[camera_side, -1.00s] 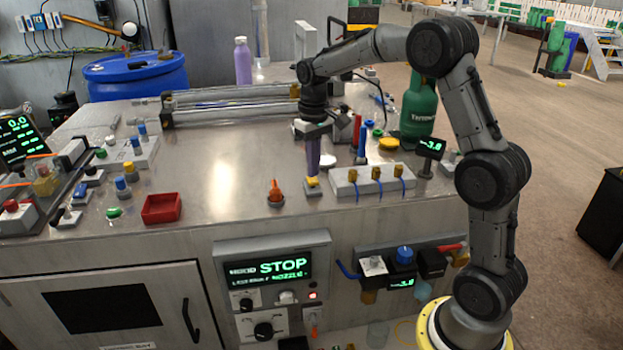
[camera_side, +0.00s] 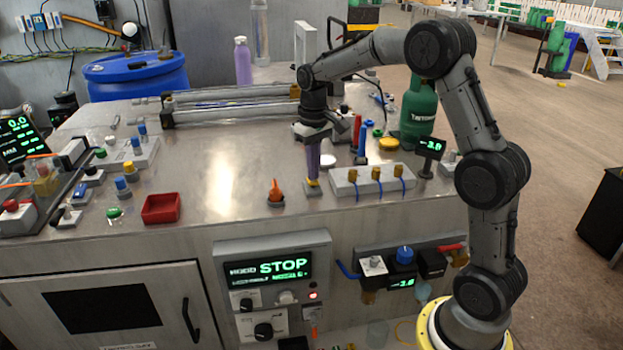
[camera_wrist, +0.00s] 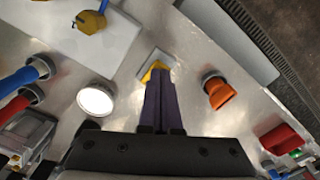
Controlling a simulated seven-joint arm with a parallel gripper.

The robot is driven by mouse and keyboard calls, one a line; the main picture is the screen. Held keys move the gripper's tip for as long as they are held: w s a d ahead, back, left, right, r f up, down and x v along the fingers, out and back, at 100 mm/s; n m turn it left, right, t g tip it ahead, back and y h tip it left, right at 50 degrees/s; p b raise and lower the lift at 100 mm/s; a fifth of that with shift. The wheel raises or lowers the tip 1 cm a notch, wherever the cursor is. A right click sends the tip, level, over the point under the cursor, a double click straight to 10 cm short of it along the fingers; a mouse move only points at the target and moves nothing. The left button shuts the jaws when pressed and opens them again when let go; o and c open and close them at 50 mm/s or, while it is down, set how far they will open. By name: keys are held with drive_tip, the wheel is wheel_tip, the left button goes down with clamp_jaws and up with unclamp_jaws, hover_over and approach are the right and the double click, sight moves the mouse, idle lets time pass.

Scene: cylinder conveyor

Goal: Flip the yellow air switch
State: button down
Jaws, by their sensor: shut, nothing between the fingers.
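The yellow air switch (camera_side: 312,183) is a small yellow piece on a grey base, near the front edge of the metal bench top. My gripper (camera_side: 313,178) points down right at it, with its purple fingers shut and nothing between them. In the wrist view the fingertips (camera_wrist: 159,76) overlap the yellow switch (camera_wrist: 152,70), hiding much of it. They look to be at or touching it; exact contact is hard to tell.
An orange switch (camera_side: 275,192) stands just left of the gripper; it also shows in the wrist view (camera_wrist: 219,94). A grey block with yellow valves (camera_side: 372,181) stands to the right. A white disc (camera_side: 328,161) lies behind. A red tray (camera_side: 162,208) sits further left.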

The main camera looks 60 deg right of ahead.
drive_tip(key=shift+f, duration=0.55)
idle(0.4)
drive_tip(key=shift+r, duration=3.55)
